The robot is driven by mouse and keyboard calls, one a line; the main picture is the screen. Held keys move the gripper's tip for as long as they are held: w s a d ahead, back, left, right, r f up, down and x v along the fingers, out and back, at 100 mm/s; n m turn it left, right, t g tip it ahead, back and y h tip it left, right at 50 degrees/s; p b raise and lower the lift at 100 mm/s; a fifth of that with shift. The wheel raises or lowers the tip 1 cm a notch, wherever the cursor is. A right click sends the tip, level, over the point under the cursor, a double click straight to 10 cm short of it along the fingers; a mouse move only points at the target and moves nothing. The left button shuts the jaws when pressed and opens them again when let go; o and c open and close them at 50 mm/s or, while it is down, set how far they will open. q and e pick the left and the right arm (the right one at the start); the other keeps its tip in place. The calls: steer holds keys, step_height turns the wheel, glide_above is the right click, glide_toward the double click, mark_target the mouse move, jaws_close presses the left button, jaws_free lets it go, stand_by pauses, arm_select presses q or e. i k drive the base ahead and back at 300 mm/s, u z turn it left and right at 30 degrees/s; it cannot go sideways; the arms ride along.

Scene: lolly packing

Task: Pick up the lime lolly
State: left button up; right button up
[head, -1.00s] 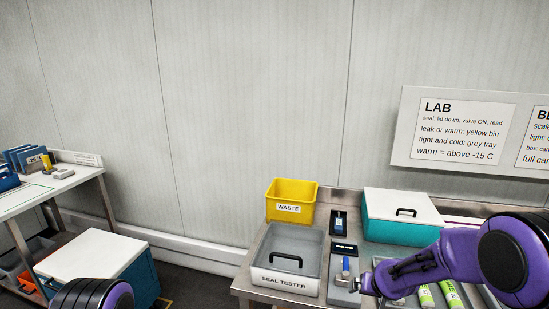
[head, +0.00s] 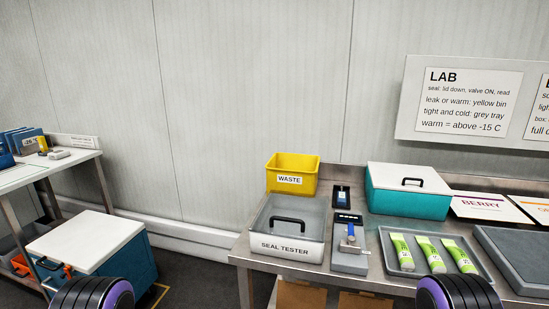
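Three lollies in lime-green and white wrappers lie side by side in a grey tray (head: 484,262) on the steel bench: a left one (head: 401,252), a middle one (head: 430,255) and a right one (head: 460,256). Their labels are too small to read. Only rounded black and purple parts of my two arms show at the bottom edge. Neither gripper shows, so what they hold cannot be seen. The right arm part is just in front of the tray.
Left of the tray stand a seal tester (head: 287,248) with a lidded grey tub, a valve unit (head: 350,258) and a yellow waste bin (head: 291,185). A teal box (head: 405,203) with a white lid is behind. A flat grey slab (head: 515,250) lies right.

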mark_target(406, 260)
steer(key=u, duration=1.7)
steer(key=i, duration=1.6)
steer(key=z, duration=3.85)
